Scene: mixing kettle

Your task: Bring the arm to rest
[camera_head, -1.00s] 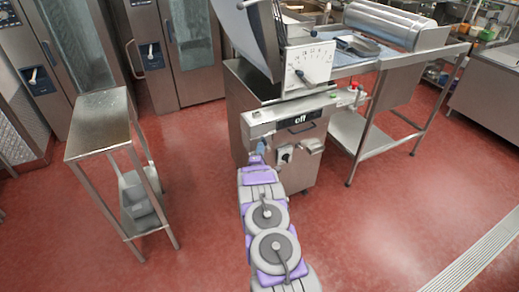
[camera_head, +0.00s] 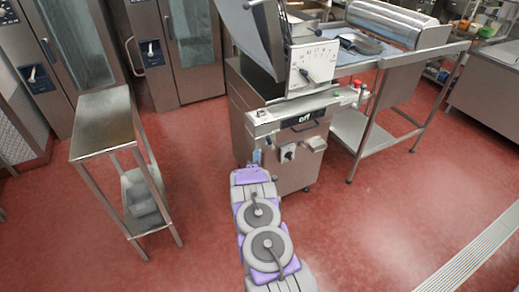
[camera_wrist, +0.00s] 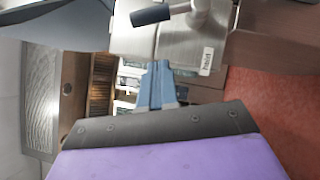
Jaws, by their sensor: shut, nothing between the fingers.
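My gripper (camera_wrist: 157,85) shows in the wrist view as two blue-grey fingers close together, shut and empty. In the head view my gripper (camera_head: 256,156) is a small blue tip at the end of my grey and purple arm, in front of the kettle machine (camera_head: 260,122). I cannot tell the exact gap between the fingers and the machine.
A narrow steel side table (camera_head: 103,112) stands at the left. Tall steel ovens (camera_head: 182,45) line the back. A steel table (camera_head: 352,122) stands right of the machine. A floor drain grate (camera_head: 470,262) lies at the lower right. Red floor is open on both sides of my arm.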

